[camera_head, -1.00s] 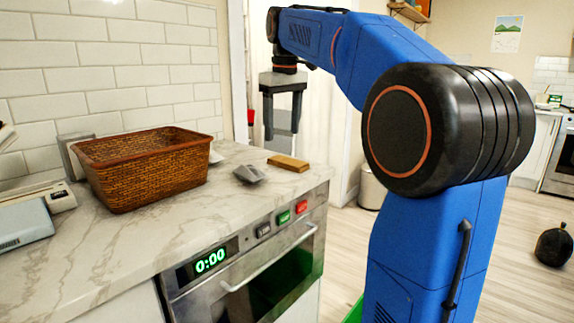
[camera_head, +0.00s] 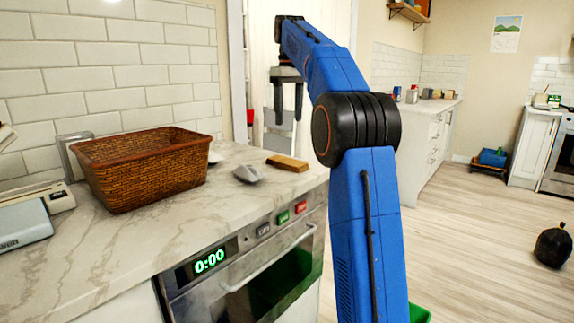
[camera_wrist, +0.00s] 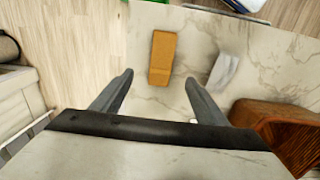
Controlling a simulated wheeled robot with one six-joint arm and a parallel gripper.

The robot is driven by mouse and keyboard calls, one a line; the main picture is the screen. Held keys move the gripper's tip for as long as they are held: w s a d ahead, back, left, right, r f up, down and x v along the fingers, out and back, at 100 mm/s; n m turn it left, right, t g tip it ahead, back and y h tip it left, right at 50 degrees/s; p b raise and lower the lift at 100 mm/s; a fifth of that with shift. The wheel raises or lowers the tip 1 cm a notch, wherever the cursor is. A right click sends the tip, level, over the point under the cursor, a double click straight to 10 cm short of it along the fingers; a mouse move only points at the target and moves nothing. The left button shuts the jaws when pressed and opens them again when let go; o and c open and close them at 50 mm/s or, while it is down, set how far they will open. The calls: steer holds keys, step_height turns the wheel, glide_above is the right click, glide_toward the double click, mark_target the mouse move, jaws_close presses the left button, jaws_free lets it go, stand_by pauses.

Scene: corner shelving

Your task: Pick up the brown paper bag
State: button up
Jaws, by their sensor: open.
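A small flat tan-brown item (camera_head: 288,163), probably the brown paper bag, lies on the marble counter near its right end. It also shows in the wrist view (camera_wrist: 162,58), near the top centre and roughly between the line of my fingers. My gripper (camera_head: 287,112) hangs above the counter end with its fingers down, apart from the item. In the wrist view my gripper (camera_wrist: 160,80) is open, with nothing between its fingers.
A grey item (camera_head: 248,174) lies just left of the brown one. A woven brown basket (camera_head: 140,178) stands further left on the counter (camera_head: 215,208). An oven (camera_head: 250,262) is under the counter. Open floor (camera_head: 465,225) lies to the right.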

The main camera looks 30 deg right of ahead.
glide_above(287, 160)
steer(key=f, duration=0.9)
steer(key=shift+s+d, duration=0.15)
steer(key=shift+d, duration=0.1)
steer(key=shift+a+f, duration=0.15)
steer(key=shift+f, duration=1.25)
steer(key=shift+a+f, duration=0.1)
steer(key=shift+f, duration=1.25)
steer(key=c, duration=1.1)
